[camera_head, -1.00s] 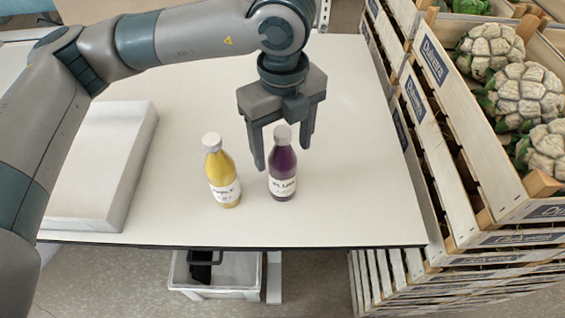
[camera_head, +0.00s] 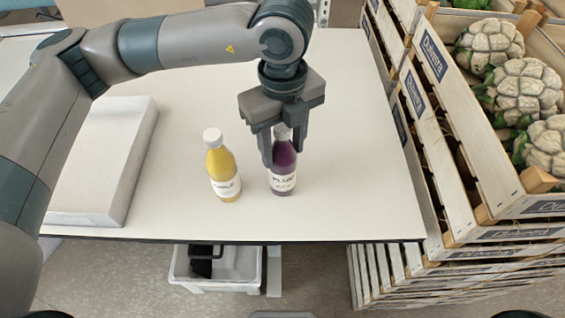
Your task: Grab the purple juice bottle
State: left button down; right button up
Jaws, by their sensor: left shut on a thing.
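The purple juice bottle (camera_head: 284,178) stands upright on the white table, with a white cap and a white label. My left gripper (camera_head: 284,153) comes down from above and is shut on the upper part of this bottle, with a finger on each side. The fingers partly hide the cap and neck. A yellow juice bottle (camera_head: 222,172) with a white cap stands upright just to the left, apart from the gripper. My right gripper is not in view.
The white table (camera_head: 340,200) is clear to the right of the bottles. A white box (camera_head: 105,160) lies at the left. Stacked wooden crates (camera_head: 440,130) with cauliflowers (camera_head: 525,90) stand along the right edge. A white bin (camera_head: 235,270) sits below the front edge.

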aim_at(283, 127)
pick_arm(q)
jog(key=shift+r, duration=0.2)
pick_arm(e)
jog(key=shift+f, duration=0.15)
